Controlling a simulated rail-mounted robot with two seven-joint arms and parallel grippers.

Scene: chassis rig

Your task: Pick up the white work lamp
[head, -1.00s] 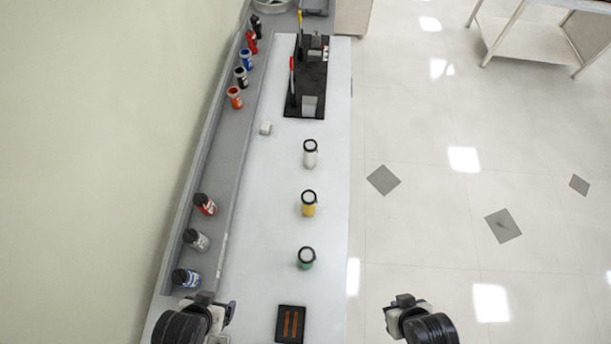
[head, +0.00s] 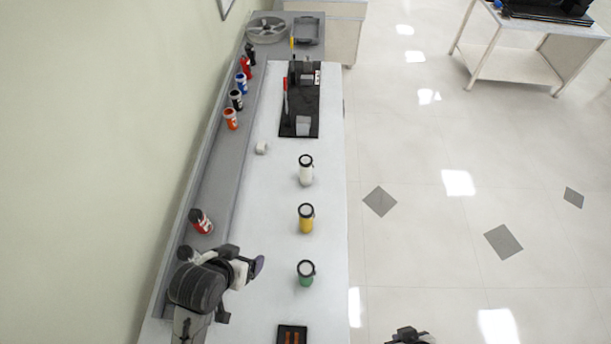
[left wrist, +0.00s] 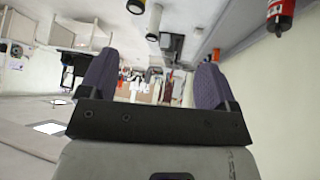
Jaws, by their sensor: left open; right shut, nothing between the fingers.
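The white work lamp (head: 306,172) stands upright on the bench, with a black-rimmed top, behind a yellow lamp (head: 306,220) and a green lamp (head: 305,273). My left gripper (head: 255,267) is open and empty over the bench, left of the green lamp and well short of the white one. In the left wrist view its purple fingers (left wrist: 154,84) are spread apart, and the white lamp (left wrist: 154,20) shows upside down beyond them near the top. My right gripper (head: 410,335) is shut at the bottom edge, over the floor, mostly cut off.
A grey ledge along the wall holds several bottles, including a red one (head: 201,222) near my left arm. A black fixture (head: 301,122) stands farther back, with a small white block (head: 261,148) nearby. A dark tray (head: 292,334) lies in front.

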